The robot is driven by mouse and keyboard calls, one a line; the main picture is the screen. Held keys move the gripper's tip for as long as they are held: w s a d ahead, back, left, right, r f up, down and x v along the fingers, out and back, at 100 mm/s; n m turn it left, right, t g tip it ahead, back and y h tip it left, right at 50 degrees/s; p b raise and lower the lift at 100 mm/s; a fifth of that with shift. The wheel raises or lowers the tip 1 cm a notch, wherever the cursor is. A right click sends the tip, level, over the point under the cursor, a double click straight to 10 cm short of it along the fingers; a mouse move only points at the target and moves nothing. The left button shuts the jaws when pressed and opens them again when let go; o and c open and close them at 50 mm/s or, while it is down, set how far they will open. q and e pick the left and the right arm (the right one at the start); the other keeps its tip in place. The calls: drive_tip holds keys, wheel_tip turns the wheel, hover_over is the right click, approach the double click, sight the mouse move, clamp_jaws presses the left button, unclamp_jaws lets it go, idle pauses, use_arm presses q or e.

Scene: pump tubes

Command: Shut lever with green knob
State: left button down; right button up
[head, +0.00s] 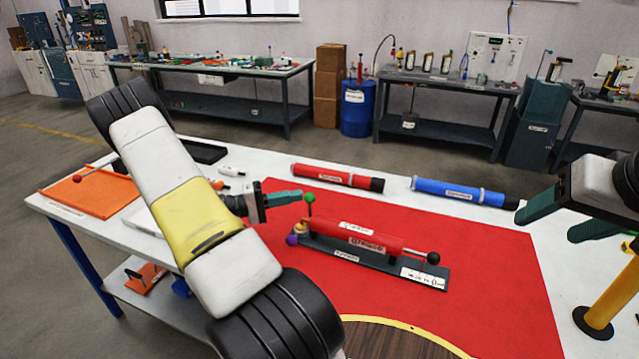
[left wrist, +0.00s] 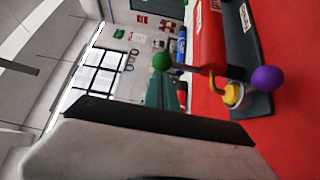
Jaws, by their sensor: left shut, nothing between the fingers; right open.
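The green knob (head: 309,197) tops a short lever standing up at the left end of a red pump tube (head: 360,236), which is fixed on a dark base (head: 345,254) on the red mat. The knob also shows in the left wrist view (left wrist: 161,61), with a purple knob (left wrist: 267,79) and a yellow fitting (left wrist: 233,94) nearby. My left gripper (head: 298,197) is shut and empty, its teal fingertips close beside the green knob on its left; whether they touch it I cannot tell. My right gripper (head: 560,220) is open at the right edge, far from the pump.
A loose red tube (head: 325,176) and a blue tube (head: 455,190) lie along the table's back edge. An orange tray (head: 92,196) is at the left. A black ball handle (head: 433,258) is at the pump's right end. The red mat (head: 480,290) is clear to the right.

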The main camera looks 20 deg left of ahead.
use_arm(q)
drive_tip(key=shift+s+f+m+t+h, duration=0.15)
drive_tip(key=shift+s+m+t+h, duration=0.35)
drive_tip(key=shift+m, duration=0.3)
idle(0.9)
